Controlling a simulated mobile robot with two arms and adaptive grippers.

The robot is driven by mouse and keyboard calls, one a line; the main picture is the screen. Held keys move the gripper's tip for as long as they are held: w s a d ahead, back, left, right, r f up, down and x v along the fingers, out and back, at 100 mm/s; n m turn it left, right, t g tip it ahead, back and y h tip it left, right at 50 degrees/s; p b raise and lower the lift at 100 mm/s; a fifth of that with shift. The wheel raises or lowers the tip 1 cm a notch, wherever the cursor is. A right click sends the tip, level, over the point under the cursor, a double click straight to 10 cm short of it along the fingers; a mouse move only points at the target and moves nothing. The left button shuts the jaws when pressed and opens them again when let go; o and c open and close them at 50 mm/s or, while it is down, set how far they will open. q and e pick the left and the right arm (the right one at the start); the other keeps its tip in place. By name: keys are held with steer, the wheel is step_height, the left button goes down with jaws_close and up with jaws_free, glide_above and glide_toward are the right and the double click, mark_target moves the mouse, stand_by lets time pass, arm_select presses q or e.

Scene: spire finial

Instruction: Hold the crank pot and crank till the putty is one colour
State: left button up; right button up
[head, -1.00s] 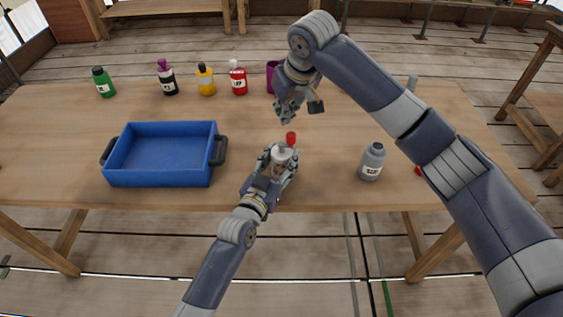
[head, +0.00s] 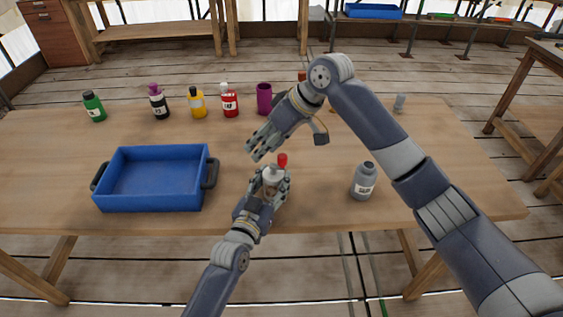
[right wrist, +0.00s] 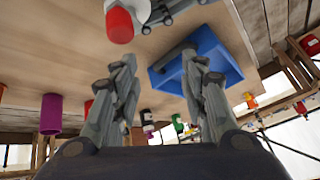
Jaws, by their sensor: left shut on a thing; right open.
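The crank pot (head: 271,176) is a small pale pot near the table's front edge, with a red crank knob (head: 282,160) on top. My left gripper (head: 270,182) is shut around the pot's body. The putty inside is hidden. My right gripper (head: 257,147) is open and empty, above and just behind the pot, apart from the knob. In the right wrist view the red knob (right wrist: 120,24) shows at the top, beyond the two open fingers (right wrist: 160,85).
A blue tray (head: 207,192) with dark handles stands left of the pot. A grey bottle (head: 363,182) stands to the right. Green (head: 94,106), black (head: 159,103), yellow (head: 197,103) and red (head: 229,101) bottles and a purple cup (head: 264,98) line the back.

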mark_target(283, 159)
steer(key=shift+s+f+n+g+y, duration=0.35)
steer(key=shift+s+n+y, duration=0.3)
steer(key=shift+y, duration=0.25)
steer(key=shift+s+d+n+y, duration=0.2)
steer(key=shift+n+y, duration=0.35)
steer(key=shift+y, duration=0.15)
steer(key=s+d+f+n+t+y, duration=0.1)
steer(key=s+d+f+t+y, duration=0.15)
steer(key=d, duration=0.45)
steer(key=s+d+f+t+y, duration=0.1)
steer(key=d+f+t+y, duration=0.1)
steer(key=d+t+y, duration=0.35)
steer(key=shift+g+h, duration=0.7)
steer(key=shift+g, duration=0.25)
steer(key=x, duration=1)
steer(key=shift+w+d+r, duration=0.15)
steer(key=shift+w+r, duration=0.05)
steer(key=shift+w, duration=0.15)
jaws_close()
